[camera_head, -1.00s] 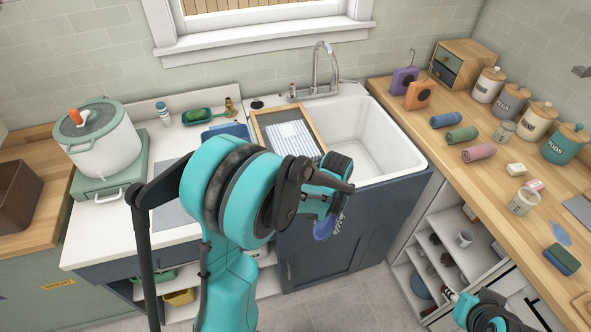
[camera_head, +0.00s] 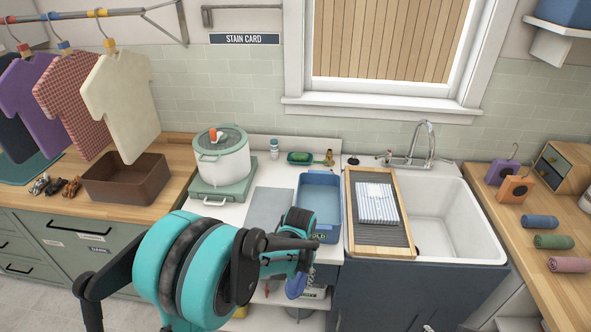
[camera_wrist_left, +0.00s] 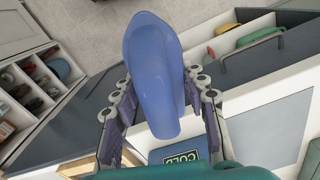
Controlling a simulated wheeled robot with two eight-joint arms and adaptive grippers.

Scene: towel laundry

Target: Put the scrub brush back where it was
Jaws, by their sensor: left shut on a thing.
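My left gripper (camera_head: 300,268) is shut on the blue scrub brush (camera_head: 296,287) and holds it in front of the counter edge, left of the sink cabinet. In the left wrist view the brush (camera_wrist_left: 155,75) is a long smooth blue shape between the two dark fingers. Its bristles do not show clearly there. The fingers partly hide the brush in the head view. My right gripper is out of view.
A blue tub (camera_head: 319,188) marked COLD stands left of a washboard (camera_head: 362,215) with a striped cloth. The white sink (camera_head: 440,215) is to the right. A grey mat (camera_head: 268,207) lies bare.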

